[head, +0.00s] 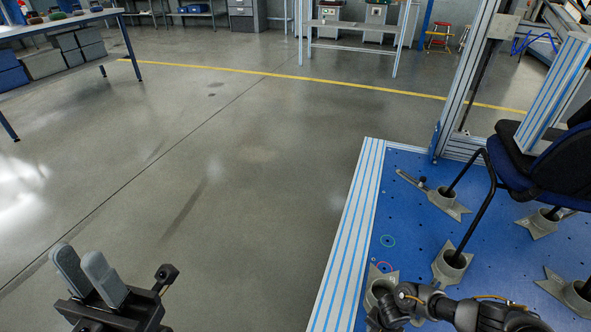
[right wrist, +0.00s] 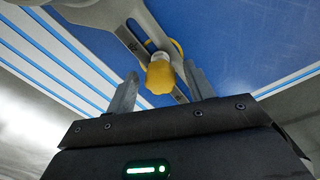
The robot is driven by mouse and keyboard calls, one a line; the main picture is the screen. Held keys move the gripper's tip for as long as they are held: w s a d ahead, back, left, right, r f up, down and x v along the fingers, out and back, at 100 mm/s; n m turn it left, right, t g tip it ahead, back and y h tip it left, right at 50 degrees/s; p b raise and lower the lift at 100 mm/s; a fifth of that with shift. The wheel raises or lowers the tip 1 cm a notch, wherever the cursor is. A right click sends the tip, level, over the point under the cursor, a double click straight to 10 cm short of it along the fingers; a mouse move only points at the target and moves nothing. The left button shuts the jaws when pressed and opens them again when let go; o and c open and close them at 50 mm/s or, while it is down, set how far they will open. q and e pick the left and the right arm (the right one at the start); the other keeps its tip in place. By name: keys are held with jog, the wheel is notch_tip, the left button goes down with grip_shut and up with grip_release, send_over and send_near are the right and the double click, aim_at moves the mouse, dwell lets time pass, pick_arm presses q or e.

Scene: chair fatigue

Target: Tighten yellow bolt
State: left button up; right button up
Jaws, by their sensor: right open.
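The yellow bolt (right wrist: 160,75) shows in the right wrist view, its knobbed head facing the camera. It sits at a slotted grey metal bracket (right wrist: 150,30) on the blue plate. My right gripper (right wrist: 160,88) is open, with one finger on each side of the bolt head and visible gaps to it. In the head view my right arm reaches the near left chair-leg holder; its fingers and the bolt cannot be made out there. My left gripper (head: 80,256) is at the lower left above the floor, its two fingers close together with nothing between them.
The blue base plate (head: 405,215) has an aluminium edge rail (head: 345,235) and several grey leg holders (head: 452,265). A blue chair (head: 515,165) stands in them. An upright frame post (head: 465,80) rises behind. A workbench (head: 60,25) is far left; the floor between is clear.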

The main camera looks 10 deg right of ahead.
jog(key=shift+f+n+b, duration=0.1)
jog(key=shift+n+b, duration=0.45)
jog(key=shift+n, duration=1.45)
jog(key=shift+c, duration=0.2)
jog(key=c, duration=0.9)
jog(key=shift+s+r+m+p, duration=0.1)
jog(key=shift+r+m+p, duration=0.25)
jog(key=shift+m, duration=0.55)
jog(key=shift+c, duration=0.2)
jog(key=shift+f+m+p, duration=0.15)
jog(key=shift+m+p, duration=0.25)
jog(key=shift+m, duration=0.5)
